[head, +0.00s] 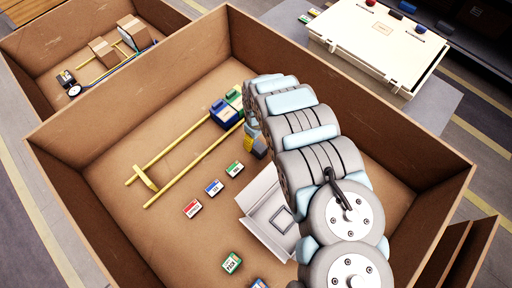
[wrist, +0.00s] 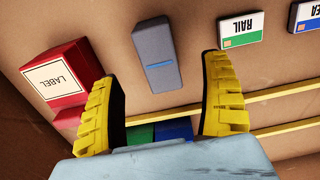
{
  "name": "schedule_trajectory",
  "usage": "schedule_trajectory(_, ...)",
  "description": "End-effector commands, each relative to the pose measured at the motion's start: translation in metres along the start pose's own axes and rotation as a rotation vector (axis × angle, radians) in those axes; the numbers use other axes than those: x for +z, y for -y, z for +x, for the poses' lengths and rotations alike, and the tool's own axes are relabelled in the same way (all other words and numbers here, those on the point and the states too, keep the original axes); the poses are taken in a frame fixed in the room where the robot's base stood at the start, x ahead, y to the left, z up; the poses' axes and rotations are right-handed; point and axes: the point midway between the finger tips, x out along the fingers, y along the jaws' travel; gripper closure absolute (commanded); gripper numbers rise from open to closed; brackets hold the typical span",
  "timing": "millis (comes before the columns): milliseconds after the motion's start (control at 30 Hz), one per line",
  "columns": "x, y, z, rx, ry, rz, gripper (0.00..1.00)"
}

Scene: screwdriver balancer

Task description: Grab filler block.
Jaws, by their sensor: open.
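A grey block with a blue stripe (wrist: 157,58) lies on the brown cardboard floor in the wrist view. It bears no readable name, so I cannot confirm from lettering that it is the filler block. My gripper (wrist: 158,78) has its two yellow ribbed fingers spread wide and holds nothing. The grey block is beyond the fingertips, roughly in line with the gap between them. In the head view my arm reaches down into the big box, and the gripper's yellow part (head: 254,146) shows only partly. The arm hides most of the gripper and the floor around it.
In the wrist view a red block marked LABEL (wrist: 66,77) is left of the grey block, and a RAIL card (wrist: 241,28) is right.

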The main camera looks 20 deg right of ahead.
Motion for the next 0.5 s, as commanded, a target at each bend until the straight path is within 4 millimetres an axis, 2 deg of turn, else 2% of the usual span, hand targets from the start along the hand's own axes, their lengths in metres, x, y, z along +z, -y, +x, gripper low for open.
schedule_trajectory(233,-0.001,0.001,0.023,-0.001,-0.001,0.000,0.21)
schedule_trajectory(500,-0.001,0.000,0.030,0.000,0.000,0.000,0.21)
